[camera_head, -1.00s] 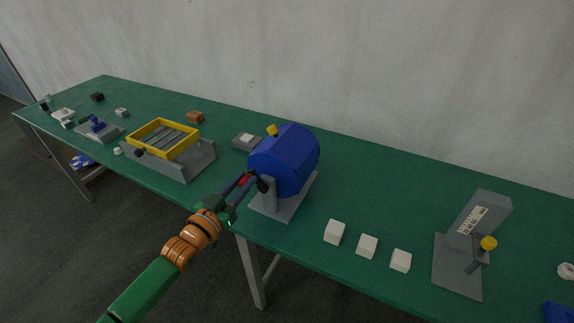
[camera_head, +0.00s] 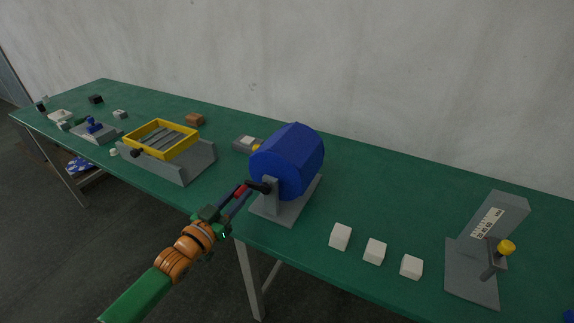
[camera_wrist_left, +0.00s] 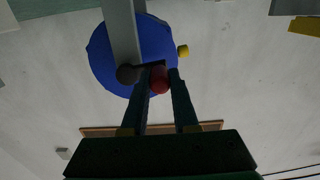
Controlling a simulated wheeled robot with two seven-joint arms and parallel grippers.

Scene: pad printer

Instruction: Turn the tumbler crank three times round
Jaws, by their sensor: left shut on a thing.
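The tumbler is a blue faceted drum (camera_head: 288,162) on a grey stand (camera_head: 285,208) at the table's front edge. It also fills the upper left of the left wrist view (camera_wrist_left: 105,60). Its crank has a black hub (camera_head: 264,187) and a red knob (camera_head: 241,190). The knob also shows in the left wrist view (camera_wrist_left: 160,79). My left gripper (camera_head: 243,192) is shut on the red knob, which lies left of the hub. A yellow knob (camera_head: 256,148) shows on the drum's left side. My right gripper is not in view.
Three white blocks (camera_head: 374,251) lie right of the stand. A grey device with a scale and yellow knob (camera_head: 506,247) stands further right. Left are a yellow-framed tray (camera_head: 162,138) and a grey box (camera_head: 247,143).

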